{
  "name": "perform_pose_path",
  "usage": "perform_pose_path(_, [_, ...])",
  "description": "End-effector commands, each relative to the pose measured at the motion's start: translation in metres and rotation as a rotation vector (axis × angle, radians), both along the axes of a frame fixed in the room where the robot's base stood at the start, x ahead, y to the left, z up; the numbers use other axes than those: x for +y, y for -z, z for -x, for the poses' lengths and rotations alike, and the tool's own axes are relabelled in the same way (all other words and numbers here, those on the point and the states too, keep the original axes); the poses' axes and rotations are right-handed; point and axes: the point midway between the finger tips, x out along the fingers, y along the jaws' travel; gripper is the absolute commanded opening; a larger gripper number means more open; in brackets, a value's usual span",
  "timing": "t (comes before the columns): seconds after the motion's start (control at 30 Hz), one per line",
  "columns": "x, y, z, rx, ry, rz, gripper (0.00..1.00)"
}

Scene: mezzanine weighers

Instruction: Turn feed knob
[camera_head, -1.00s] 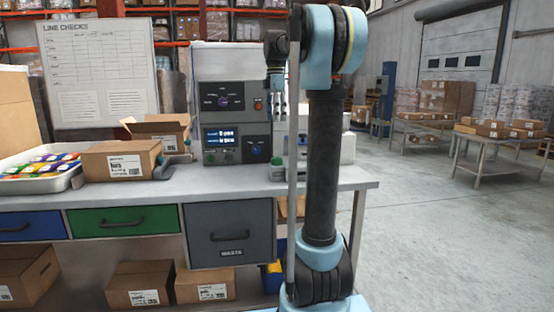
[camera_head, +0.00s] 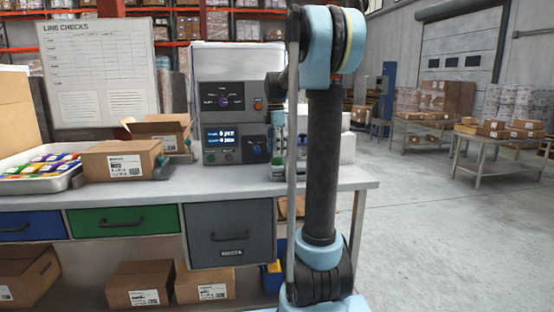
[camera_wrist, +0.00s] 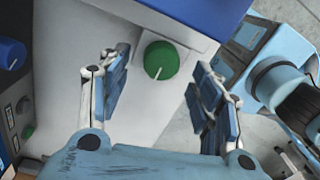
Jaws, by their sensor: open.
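A green round knob (camera_wrist: 161,60) with a pale pointer line sits on a light grey housing in the wrist view. My gripper (camera_wrist: 158,80) is open, with one finger to each side of the knob and a gap on both sides; I see no contact. In the head view my gripper (camera_head: 278,148) is at the right of the grey control panel (camera_head: 242,118), low over the bench, and largely covers the green knob. A blue knob (camera_head: 256,150) and a purple dial (camera_head: 223,102) are on the panel. I cannot read which knob is labelled feed.
The blue knob also shows at the wrist view's left edge (camera_wrist: 12,53). An open carton (camera_head: 165,132), a closed carton (camera_head: 120,160) and a tray of coloured packs (camera_head: 22,184) stand on the bench (camera_head: 330,180) to the left. A screen (camera_head: 222,138) glows on the panel.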

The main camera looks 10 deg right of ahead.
Motion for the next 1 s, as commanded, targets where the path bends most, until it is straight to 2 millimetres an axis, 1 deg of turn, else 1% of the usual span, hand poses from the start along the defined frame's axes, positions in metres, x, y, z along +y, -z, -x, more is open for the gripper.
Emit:
perform_pose_path(0.03, [0.000,0.008,0.001,0.000,0.000,0.000,0.59])
perform_pose_path(0.1, [0.000,0.017,0.001,0.000,0.000,0.000,0.59])
perform_pose_path(0.2, [0.000,0.027,0.002,0.000,0.000,0.000,0.59])
perform_pose_path(0.3, [0.000,0.033,0.002,0.000,0.000,0.000,0.59])
perform_pose_path(0.43, [-0.001,0.036,0.002,0.000,0.000,0.000,0.59])
perform_pose_path(0.67, [-0.001,0.037,0.002,0.000,0.000,0.000,0.59])
perform_pose_path(0.7, [-0.001,0.037,0.002,0.000,0.000,0.000,0.50])
perform_pose_path(0.77, [-0.001,0.036,0.002,0.000,0.000,0.000,0.36])
perform_pose_path(0.8, [-0.001,0.036,0.002,0.000,0.000,0.000,0.27])
perform_pose_path(0.87, [-0.001,0.036,0.002,0.000,0.000,0.000,0.15])
perform_pose_path(0.93, [-0.001,0.036,0.002,0.000,0.000,0.000,0.15])
perform_pose_path(0.97, [-0.005,0.036,0.002,-0.001,0.002,0.000,0.15])
perform_pose_path(1.0, [-0.004,0.036,0.002,-0.001,0.001,0.001,0.15])
